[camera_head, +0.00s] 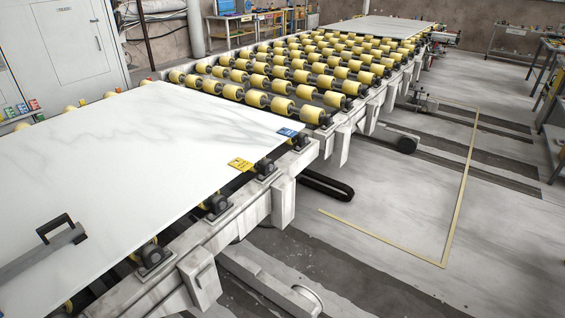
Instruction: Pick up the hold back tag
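A yellow tag (240,164) lies flat at the right edge of the white stone slab (130,150). A blue tag (287,132) lies near the slab's far right corner. Both carry small print that I cannot read, so I cannot tell which one is the hold back tag. My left gripper (57,230) comes in from the left over the near part of the slab, well apart from both tags. Nothing shows in it, and its finger opening is unclear. My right gripper is out of view.
The slab rests on a conveyor frame with yellow rollers (283,106). Several small coloured cards (22,108) stand on a ledge at the left by a grey cabinet (75,45). Another slab (385,27) lies at the far end. The floor to the right is mostly open.

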